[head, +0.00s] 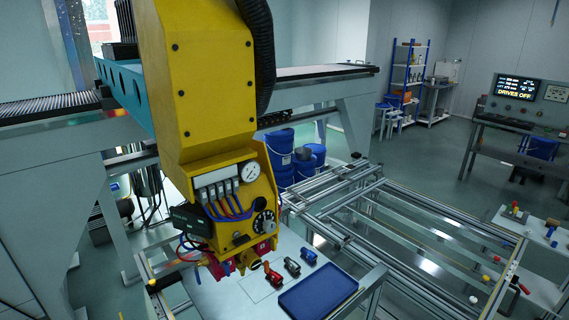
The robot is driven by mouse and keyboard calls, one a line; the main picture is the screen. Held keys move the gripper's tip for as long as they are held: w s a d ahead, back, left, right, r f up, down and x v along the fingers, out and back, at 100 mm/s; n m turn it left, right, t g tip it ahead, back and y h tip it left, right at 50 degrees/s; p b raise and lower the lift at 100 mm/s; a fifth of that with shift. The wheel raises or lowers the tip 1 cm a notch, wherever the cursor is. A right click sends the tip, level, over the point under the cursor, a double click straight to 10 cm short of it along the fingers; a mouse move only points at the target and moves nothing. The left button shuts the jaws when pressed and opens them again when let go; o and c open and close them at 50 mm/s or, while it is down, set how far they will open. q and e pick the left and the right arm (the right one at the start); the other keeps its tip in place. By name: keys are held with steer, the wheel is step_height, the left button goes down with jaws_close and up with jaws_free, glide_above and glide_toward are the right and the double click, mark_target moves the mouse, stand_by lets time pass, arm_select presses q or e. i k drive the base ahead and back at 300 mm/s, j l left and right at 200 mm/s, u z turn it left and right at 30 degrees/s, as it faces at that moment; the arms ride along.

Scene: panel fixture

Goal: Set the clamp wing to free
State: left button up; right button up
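I cannot make out for certain which part is the clamp wing. A small red lever-like part (521,287) shows at the right end of the aluminium panel fixture (420,217), too small to read its setting. Red and yellow parts (222,267) also show under the yellow machine head (205,85), partly hidden by hoses and too small to tell apart. The head carries a round gauge (250,171) and a black dial (264,223). Neither of my grippers shows in the head view.
A light table (245,305) below the head bears a red tool (272,273), a dark tool (292,266), a blue tool (308,255) and a blue tray (318,291). Blue drums (280,150) stand behind. A console screen (515,87) reads "DRIVES OFF". Open floor lies beyond the fixture.

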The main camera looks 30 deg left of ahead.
mark_target(239, 240)
steer(key=u, duration=1.45)
